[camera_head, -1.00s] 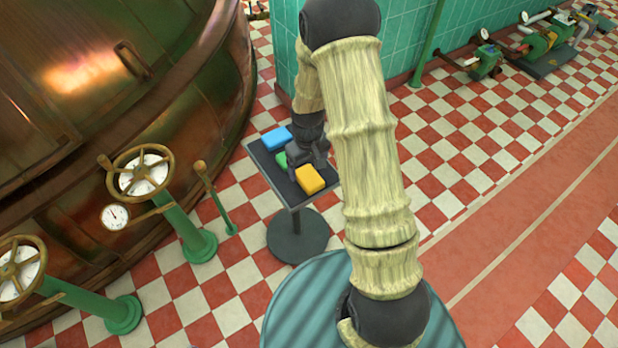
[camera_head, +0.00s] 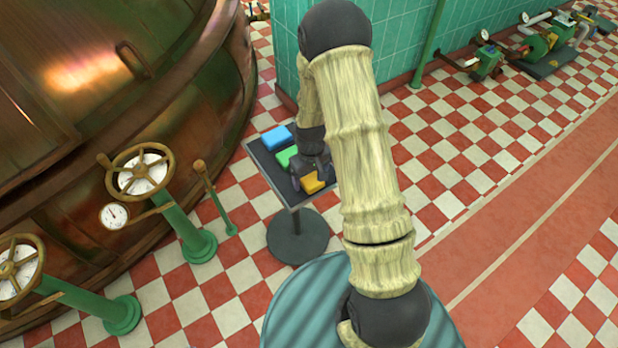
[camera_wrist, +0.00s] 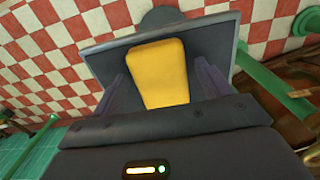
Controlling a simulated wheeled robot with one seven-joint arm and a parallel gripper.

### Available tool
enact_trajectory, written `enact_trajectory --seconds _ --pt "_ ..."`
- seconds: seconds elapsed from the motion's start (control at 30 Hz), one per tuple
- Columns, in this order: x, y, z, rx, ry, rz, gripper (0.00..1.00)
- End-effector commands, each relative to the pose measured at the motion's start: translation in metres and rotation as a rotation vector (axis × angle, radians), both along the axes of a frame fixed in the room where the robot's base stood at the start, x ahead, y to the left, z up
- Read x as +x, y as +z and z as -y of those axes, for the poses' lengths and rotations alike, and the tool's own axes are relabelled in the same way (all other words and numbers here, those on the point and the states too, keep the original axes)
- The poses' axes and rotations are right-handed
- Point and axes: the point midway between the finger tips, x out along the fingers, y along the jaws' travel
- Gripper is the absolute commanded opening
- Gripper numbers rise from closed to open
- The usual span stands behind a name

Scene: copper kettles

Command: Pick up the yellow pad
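The yellow pad (camera_head: 312,183) lies at the near end of a small dark stand top (camera_head: 264,168), partly hidden by my gripper. In the wrist view the yellow pad (camera_wrist: 162,72) lies between the two fingers, with a gap visible on each side. My gripper (camera_head: 312,176) is open over the pad; its fingers also show in the wrist view (camera_wrist: 160,80). Whether the fingertips reach down beside the pad cannot be told.
A blue pad (camera_head: 277,138) and a green pad (camera_head: 287,156) lie farther back on the stand. A copper kettle (camera_head: 110,110) and green valve posts (camera_head: 183,225) with handwheels stand to the left. A teal tiled wall (camera_head: 400,45) rises behind my arm.

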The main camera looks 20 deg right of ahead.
Motion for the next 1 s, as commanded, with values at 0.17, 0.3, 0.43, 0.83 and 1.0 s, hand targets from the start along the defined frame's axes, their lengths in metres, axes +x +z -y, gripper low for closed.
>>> enact_trajectory --seconds 0.17,0.3,0.43,0.83,1.0 --pt "0.0 0.0 0.0 0.0 0.001 0.0 0.41" --pt "0.0 0.0 -0.001 0.0 0.002 0.0 0.3" --pt "0.0 0.0 -0.001 0.0 0.003 0.0 0.3" --pt "0.001 0.052 -0.002 0.0 0.004 0.004 0.3" --pt "0.001 0.084 -0.002 0.0 0.004 0.003 0.3"
